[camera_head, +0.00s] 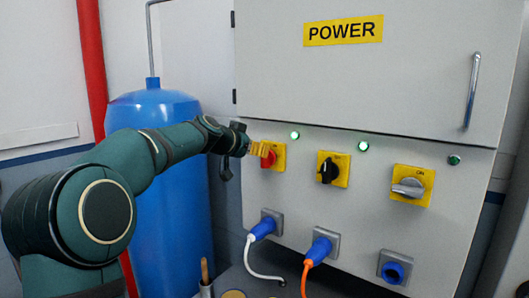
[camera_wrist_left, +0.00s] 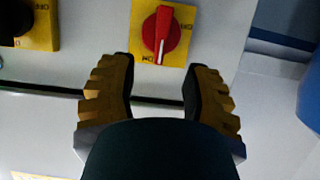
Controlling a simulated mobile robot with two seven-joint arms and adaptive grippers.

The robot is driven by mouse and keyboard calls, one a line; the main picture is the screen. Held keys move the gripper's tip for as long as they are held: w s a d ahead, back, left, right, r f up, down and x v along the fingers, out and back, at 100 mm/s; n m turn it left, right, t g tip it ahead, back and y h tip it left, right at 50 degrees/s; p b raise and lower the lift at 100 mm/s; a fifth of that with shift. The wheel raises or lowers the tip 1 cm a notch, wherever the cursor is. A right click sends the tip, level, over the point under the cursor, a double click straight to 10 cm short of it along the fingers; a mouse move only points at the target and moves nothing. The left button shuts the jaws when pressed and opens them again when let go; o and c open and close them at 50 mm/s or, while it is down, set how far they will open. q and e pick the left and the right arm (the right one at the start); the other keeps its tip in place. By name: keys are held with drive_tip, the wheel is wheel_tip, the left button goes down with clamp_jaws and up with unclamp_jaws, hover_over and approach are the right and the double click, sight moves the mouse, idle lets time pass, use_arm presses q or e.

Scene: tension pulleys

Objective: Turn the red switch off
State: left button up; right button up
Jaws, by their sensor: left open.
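The red switch (camera_head: 267,159) is a rotary knob on a yellow plate, at the left of a row of switches on the grey power cabinet. In the left wrist view the red switch (camera_wrist_left: 160,36) shows between and beyond my fingertips, its white pointer line toward a label that appears to read ON. My left gripper (camera_head: 258,150) is in front of the red switch in the head view. The left gripper's yellow ridged fingers (camera_wrist_left: 158,75) are spread open and empty, apart from the knob. My right gripper is not in view.
A black switch (camera_head: 330,170) and a grey switch (camera_head: 409,188) sit to the right. Blue plugs (camera_head: 263,228) with white and orange cables are below. A blue tank (camera_head: 160,200) and red pipe (camera_head: 92,60) stand at left. Green lights (camera_head: 295,135) line the cabinet.

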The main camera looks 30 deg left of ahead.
sight(264, 168)
use_arm(q)
drive_tip(key=x, duration=0.5)
drive_tip(key=shift+w+d+f, duration=0.1)
drive_tip(key=shift+w+f, duration=0.05)
drive_tip(key=shift+w, duration=0.15)
clamp_jaws()
